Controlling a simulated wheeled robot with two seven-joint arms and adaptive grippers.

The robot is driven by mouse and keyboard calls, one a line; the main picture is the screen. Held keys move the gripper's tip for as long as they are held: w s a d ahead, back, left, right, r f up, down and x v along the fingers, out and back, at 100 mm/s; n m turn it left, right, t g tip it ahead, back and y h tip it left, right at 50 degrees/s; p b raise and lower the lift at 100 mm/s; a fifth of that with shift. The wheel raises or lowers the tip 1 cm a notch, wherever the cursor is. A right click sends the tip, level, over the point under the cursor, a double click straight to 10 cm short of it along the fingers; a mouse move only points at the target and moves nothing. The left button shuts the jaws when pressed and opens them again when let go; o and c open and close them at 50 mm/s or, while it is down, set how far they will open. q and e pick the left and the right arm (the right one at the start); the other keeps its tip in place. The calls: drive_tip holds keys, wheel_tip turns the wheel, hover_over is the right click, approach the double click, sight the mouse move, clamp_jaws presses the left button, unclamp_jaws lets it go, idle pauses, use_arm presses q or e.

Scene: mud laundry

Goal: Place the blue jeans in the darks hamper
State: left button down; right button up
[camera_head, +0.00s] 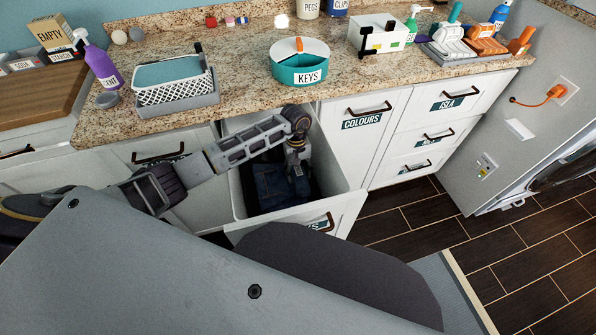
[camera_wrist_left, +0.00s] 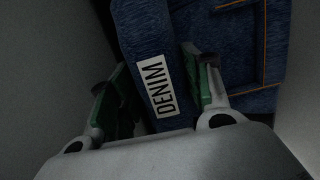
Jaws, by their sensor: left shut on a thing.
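The blue jeans (camera_head: 270,188) are inside the pulled-out white hamper drawer (camera_head: 240,203). The drawer's front label is partly hidden by my own body, with only its last letters showing. My left gripper (camera_head: 298,168) reaches down into this drawer and is shut on the jeans. In the left wrist view, the jeans (camera_wrist_left: 215,38) carry a white DENIM label, and the green-padded fingers of my left gripper (camera_wrist_left: 155,92) stand on either side of the label. The jeans' lower part is hidden, so I cannot tell whether they rest on the bottom. My right gripper is not in view.
The COLOURS cabinet (camera_head: 362,138) is closed just right of the open drawer. The granite counter (camera_head: 240,55) above holds a teal KEYS tin (camera_head: 300,67), a white basket (camera_head: 174,93) and a purple spray bottle (camera_head: 100,66). Dark floor tiles (camera_head: 410,215) lie clear at right.

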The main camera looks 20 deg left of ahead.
use_arm(q)
drive_tip(key=c, duration=1)
unclamp_jaws()
drive_tip(key=shift+c, duration=0.2)
drive_tip(key=o, duration=0.4)
drive_tip(key=shift+c, duration=0.2)
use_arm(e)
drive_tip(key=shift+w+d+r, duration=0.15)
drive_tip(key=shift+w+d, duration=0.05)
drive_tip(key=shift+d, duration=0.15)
